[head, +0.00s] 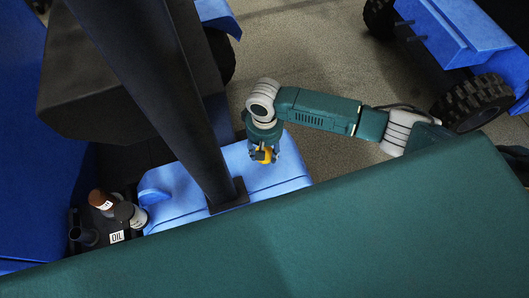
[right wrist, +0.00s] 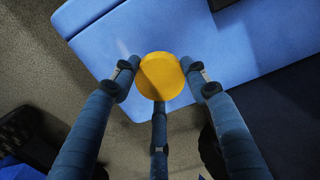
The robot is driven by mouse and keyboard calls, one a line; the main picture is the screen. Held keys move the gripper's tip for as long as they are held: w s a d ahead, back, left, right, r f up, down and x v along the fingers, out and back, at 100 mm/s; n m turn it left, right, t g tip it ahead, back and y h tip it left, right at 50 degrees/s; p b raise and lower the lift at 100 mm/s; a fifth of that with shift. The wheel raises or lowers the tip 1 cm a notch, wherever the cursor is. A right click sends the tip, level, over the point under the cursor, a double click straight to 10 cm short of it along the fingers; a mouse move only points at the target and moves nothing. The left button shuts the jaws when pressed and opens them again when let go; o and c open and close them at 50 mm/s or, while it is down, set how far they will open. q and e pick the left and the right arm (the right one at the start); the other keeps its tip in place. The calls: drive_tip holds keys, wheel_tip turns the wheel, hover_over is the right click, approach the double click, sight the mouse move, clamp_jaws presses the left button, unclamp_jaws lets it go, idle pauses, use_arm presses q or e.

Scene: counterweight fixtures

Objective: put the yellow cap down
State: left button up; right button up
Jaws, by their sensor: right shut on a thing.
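The yellow cap (head: 265,155) is held in my right gripper (head: 263,154), which hangs from the arm coming in from the right in the head view. In the right wrist view the round yellow cap (right wrist: 160,76) sits between the fingers of my right gripper (right wrist: 163,85), shut on it. Behind the cap is a light blue panel (head: 285,173), also in the right wrist view (right wrist: 95,45). The cap looks to be above or beside the panel's edge; I cannot tell whether it touches. My left gripper is not in view.
A dark post (head: 190,110) stands on the blue panel, left of my gripper. A dark holder with bottles (head: 131,214) and an OIL label (head: 117,237) is at the lower left. Blue wheeled machines (head: 455,35) stand on the floor (head: 315,50). Most of the panel right of the post is bare.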

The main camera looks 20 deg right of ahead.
drive_tip(key=shift+f, duration=0.95)
drive_tip(key=shift+f, duration=0.1)
drive_tip(key=shift+f, duration=0.25)
drive_tip(key=o, duration=1.3)
wheel_tip(320, 180, up, 13)
drive_tip(key=shift+f, duration=0.1)
